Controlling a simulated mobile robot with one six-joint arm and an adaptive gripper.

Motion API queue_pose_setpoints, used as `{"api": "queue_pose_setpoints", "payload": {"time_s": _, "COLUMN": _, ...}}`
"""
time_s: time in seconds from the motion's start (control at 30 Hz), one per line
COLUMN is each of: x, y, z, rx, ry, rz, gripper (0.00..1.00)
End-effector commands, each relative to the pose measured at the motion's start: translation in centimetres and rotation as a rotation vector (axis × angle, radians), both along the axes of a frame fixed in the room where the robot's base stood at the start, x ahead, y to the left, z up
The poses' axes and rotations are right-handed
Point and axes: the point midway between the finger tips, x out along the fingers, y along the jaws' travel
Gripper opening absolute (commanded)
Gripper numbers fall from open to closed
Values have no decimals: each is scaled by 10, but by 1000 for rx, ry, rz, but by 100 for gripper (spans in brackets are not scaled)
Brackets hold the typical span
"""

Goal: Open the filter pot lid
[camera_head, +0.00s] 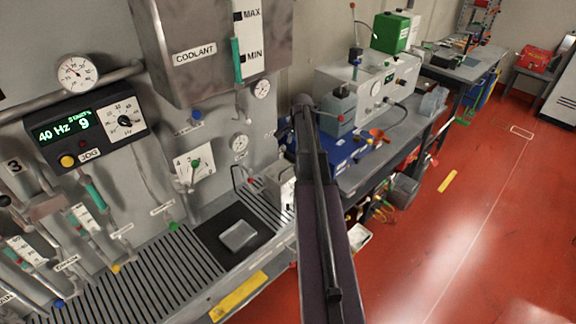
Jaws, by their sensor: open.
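I cannot make out the filter pot or its lid for sure. A pale metal part (285,192) shows just left of my arm, partly hidden by it, and I cannot tell what it is. A small light grey block (238,236) lies on a dark square mat (213,226) on the slatted tray. My dark arm rises through the middle of the picture and hides what is behind it. My gripper's fingers do not show.
The grey panel carries a coolant tank (196,57), a round gauge (77,72), a black display box (88,132), and several valves and pipes. The slatted tray (150,272) runs below. A bench with a grey machine (368,88) stands right of my arm. The red floor (480,230) is largely clear.

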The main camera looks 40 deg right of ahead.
Motion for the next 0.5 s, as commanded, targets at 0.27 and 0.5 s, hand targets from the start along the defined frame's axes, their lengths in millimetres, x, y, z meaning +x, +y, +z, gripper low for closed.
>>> {"api": "queue_pose_setpoints", "payload": {"time_s": 0.27, "x": 0, "y": 1, "z": -2, "rx": 0, "ry": 0, "rz": 2, "gripper": 51}}
{"api": "queue_pose_setpoints", "payload": {"time_s": 0.5, "x": 2, "y": 1, "z": -12, "rx": -1, "ry": 0, "rz": 3, "gripper": 51}}
